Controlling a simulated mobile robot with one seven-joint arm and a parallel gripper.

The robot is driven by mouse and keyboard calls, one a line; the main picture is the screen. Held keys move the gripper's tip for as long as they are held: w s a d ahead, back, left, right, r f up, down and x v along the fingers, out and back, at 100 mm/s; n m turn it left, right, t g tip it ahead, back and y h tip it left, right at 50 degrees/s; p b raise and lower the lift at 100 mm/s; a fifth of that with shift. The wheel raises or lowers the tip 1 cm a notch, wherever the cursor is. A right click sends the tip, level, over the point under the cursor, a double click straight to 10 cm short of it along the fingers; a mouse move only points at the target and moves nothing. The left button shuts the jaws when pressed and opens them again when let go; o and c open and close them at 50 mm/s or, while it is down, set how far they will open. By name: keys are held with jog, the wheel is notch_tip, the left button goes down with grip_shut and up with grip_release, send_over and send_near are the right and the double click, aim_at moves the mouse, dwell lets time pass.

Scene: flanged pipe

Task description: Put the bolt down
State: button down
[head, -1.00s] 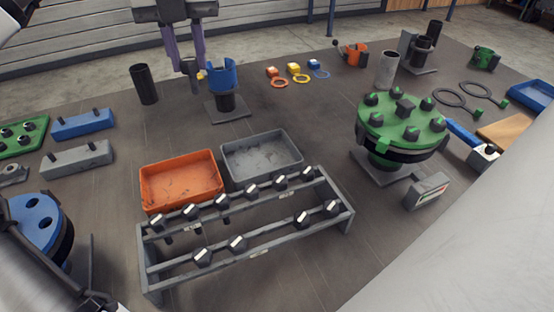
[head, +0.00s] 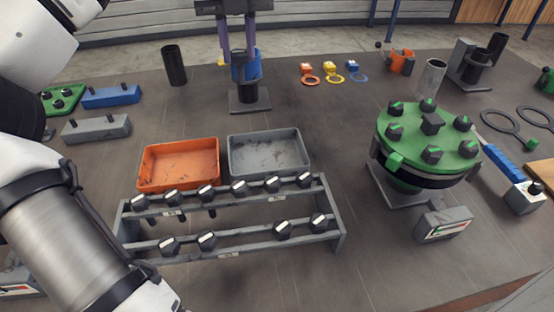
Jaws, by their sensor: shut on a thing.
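My gripper is out of view. My arm (head: 66,235) fills the left side, running from the top left to the bottom edge, and its end is not shown. Any bolt in my gripper is hidden too. A grey rack (head: 343,245) stands in the lower middle with several dark bolts with white-marked heads in two rows. One is the rack bolt (head: 168,245) at the front left. The front row has a wider gap between its second bolt (head: 207,240) and its third bolt (head: 283,230). A green flange (head: 457,143) at the right carries several dark bolts with green marks.
An orange tray (head: 148,178) and a grey tray (head: 300,165) sit behind the rack. A grey box gauge (head: 445,222) stands in front of the flange. A blue cup (head: 245,66) on a stand and a black tube (head: 174,65) are farther back. The mat's front right is clear.

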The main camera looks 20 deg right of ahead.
notch_tip(320, 180, down, 20)
jog(key=shift+f+p, duration=0.1)
jog(key=shift+p, duration=0.25)
jog(key=shift+f, duration=0.2)
jog(key=c, duration=1.2)
grip_release()
jog(key=shift+r, duration=0.1)
jog(key=shift+o, duration=0.2)
jog(key=shift+r, duration=0.1)
notch_tip(320, 180, up, 12)
jog(key=shift+r+b, duration=0.1)
jog(key=shift+b, duration=0.45)
